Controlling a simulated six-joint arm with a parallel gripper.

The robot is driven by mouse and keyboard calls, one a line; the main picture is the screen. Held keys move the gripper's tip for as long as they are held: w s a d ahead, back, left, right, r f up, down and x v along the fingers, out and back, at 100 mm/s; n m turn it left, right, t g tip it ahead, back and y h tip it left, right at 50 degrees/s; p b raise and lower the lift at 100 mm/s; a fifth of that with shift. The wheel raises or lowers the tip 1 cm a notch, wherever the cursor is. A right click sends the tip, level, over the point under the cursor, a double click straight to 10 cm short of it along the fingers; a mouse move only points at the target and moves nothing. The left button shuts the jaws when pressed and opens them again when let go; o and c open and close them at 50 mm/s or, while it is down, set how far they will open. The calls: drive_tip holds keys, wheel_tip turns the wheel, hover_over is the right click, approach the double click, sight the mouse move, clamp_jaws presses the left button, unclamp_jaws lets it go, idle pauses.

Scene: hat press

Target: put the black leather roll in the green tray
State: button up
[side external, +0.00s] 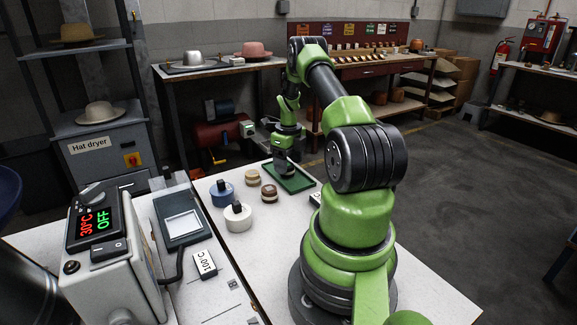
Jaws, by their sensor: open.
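The green tray (299,183) lies on the white table, beyond the rolls. My gripper (284,168) points down over the tray's left part, low and close to its floor. Its jaws are open, but they are small and dark here. I cannot clearly make out the black leather roll. A dark shape at the jaws may be the roll or part of my gripper; I cannot tell which.
A control box (112,255) and a grey frame (182,222) are at the left. My arm covers the table's right part.

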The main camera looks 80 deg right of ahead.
wheel_tip(320, 180, up, 10)
drive_tip(key=w+a+r+n+t, duration=0.1)
drive_tip(key=w+a+r+n, duration=0.2)
drive_tip(key=a+r+n, duration=0.3)
drive_tip(key=w+a+r+n+t+h, duration=0.1)
drive_tip(key=w+a+r+n, duration=0.1)
drive_tip(key=a+r+n, duration=0.45)
drive_tip(key=w+a+r+n+t, duration=0.1)
drive_tip(key=w+a+r+n, duration=0.25)
drive_tip(key=a, duration=0.45)
drive_tip(key=s+a+r+n+t+y, duration=0.1)
drive_tip(key=s+a+n+t, duration=0.1)
drive_tip(key=s+a+n, duration=0.4)
drive_tip(key=s+a+r+n+t+y, duration=0.1)
drive_tip(key=s+a+n, duration=0.4)
drive_tip(key=a+n, duration=0.7)
drive_tip(key=n+t+y, duration=0.1)
drive_tip(key=n, duration=0.1)
drive_tip(key=shift+s+r+n, duration=0.2)
drive_tip(key=shift+s+n, duration=0.1)
drive_tip(key=shift+s, duration=0.05)
